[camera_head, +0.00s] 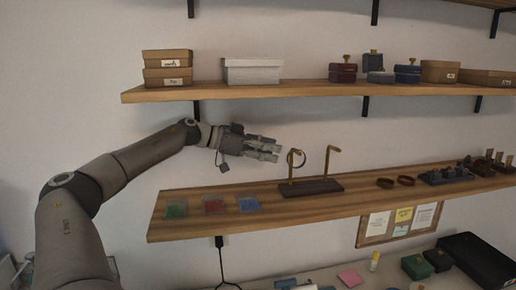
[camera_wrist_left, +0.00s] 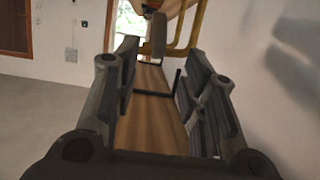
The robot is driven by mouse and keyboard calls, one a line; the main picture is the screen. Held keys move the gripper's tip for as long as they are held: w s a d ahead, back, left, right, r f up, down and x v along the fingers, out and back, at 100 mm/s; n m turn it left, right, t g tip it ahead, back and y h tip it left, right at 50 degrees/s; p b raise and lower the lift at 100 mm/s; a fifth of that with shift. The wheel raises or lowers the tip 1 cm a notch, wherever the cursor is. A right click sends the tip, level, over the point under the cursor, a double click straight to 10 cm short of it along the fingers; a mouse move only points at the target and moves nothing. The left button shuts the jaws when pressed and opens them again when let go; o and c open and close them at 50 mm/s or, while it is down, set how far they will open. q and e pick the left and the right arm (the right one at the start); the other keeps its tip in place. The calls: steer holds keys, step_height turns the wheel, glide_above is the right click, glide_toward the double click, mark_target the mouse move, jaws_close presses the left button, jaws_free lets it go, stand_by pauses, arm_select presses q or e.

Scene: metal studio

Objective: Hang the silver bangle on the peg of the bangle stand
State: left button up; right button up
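The bangle stand (camera_head: 318,188) is on the lower shelf, with a dark base and two brass posts with bent tops. The silver bangle (camera_head: 304,160), a thin dark-looking ring, is at the top of the left post, apparently hanging there. I cannot tell exactly how it sits on the peg. My left gripper (camera_head: 279,151) is just left of that post at about the bangle's height. In the left wrist view its fingers (camera_wrist_left: 160,90) are spread with nothing gripped between them, and brass posts (camera_wrist_left: 200,25) show beyond. My right gripper is not in view.
Red (camera_head: 214,204), green (camera_head: 176,209) and blue (camera_head: 249,203) squares lie left of the stand on the lower shelf (camera_head: 345,206). Brown bangles (camera_head: 405,181) and dark display holders (camera_head: 445,176) are to its right. The upper shelf (camera_head: 260,90) with boxes is overhead.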

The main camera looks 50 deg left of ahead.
arm_select(q)
steer(key=shift+s+r, duration=0.15)
steer(key=shift+s, duration=0.1)
steer(key=shift+v, duration=1.2)
stand_by(0.6)
